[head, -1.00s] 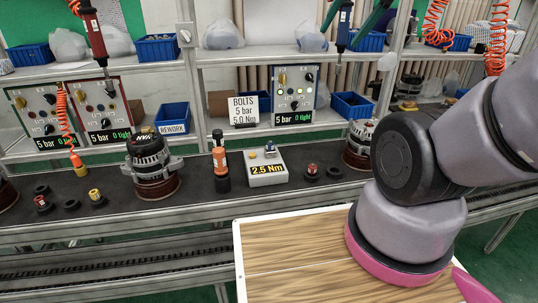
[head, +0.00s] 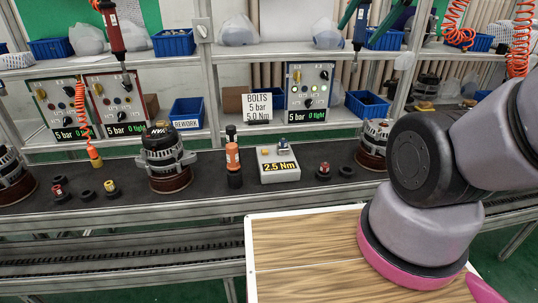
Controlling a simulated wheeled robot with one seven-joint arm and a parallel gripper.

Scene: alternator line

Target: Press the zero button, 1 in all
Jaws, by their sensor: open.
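A small grey box (head: 279,173) stands on the dark bench mat right of centre in the head view. Its front display reads "2.5 Nm" in yellow. On its top are a small yellow round part (head: 265,152) and a blue-and-dark fitting (head: 283,145). No label naming a zero button is readable. My arm fills the right side, in front of the bench, and its links stay apart from the box. My gripper is outside the picture.
An orange-and-black tool (head: 233,158) stands upright just left of the box. An alternator (head: 164,156) stands further left, and another (head: 373,143) on the right. A sign (head: 257,107) and control panels (head: 309,92) are behind. A wood-topped table (head: 305,270) is in front.

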